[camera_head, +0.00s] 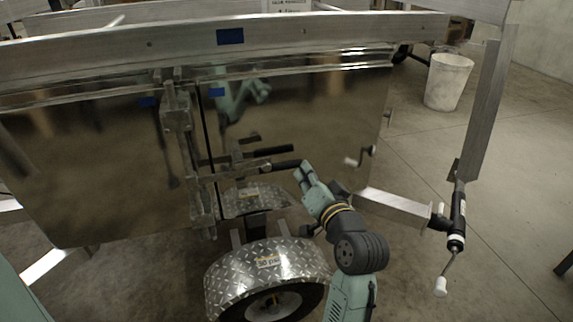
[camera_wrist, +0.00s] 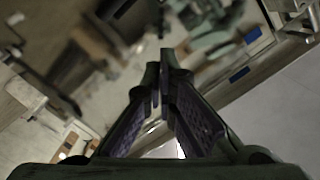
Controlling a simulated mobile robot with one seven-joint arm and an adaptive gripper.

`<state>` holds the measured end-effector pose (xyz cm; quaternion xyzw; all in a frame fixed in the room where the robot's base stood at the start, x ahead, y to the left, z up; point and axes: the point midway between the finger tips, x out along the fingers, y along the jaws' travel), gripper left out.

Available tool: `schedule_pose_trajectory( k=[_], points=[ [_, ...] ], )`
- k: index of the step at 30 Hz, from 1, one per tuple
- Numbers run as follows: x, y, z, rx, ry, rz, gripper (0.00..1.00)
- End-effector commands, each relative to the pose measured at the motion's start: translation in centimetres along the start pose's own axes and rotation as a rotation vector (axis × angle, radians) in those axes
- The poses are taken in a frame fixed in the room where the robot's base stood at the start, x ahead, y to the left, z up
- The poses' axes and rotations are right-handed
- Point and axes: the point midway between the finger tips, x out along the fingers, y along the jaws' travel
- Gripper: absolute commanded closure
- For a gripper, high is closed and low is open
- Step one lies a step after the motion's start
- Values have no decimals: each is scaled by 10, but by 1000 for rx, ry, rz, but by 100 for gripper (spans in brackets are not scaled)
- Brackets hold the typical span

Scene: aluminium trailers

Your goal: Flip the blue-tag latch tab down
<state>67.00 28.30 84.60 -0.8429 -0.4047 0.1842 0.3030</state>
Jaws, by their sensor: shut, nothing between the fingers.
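Blue tags sit on the top rail (camera_head: 231,36) and on the shiny panels below it, one right of the upright bar (camera_head: 217,92) and one left of it (camera_head: 147,101). A metal latch bar with a dark grip (camera_head: 285,166) sticks out rightward from the upright latch frame (camera_head: 183,140). A mirrored copy shows in the panel above it. My gripper (camera_head: 302,171) is shut and empty, its tips close to the grip's right end; I cannot tell whether they touch. In the wrist view my finger pads (camera_wrist: 165,72) meet at the tips.
A diamond-plate fender (camera_head: 235,270) over a wheel lies below the latch. A square metal beam (camera_head: 395,206) with a jack and crank (camera_head: 457,225) stands to the right. A white bucket (camera_head: 447,82) is on the open concrete floor behind.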

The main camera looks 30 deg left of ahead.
Motion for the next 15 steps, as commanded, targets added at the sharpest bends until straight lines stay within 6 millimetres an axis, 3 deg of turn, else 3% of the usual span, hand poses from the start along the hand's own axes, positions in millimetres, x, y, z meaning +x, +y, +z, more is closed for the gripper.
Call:
schedule_pose_trajectory(
  k=[5,15],
  points=[
    [22,-3,-1,1,-3,-3,100],
    [94,-4,-2,0,-2,-3,100]
  ],
)
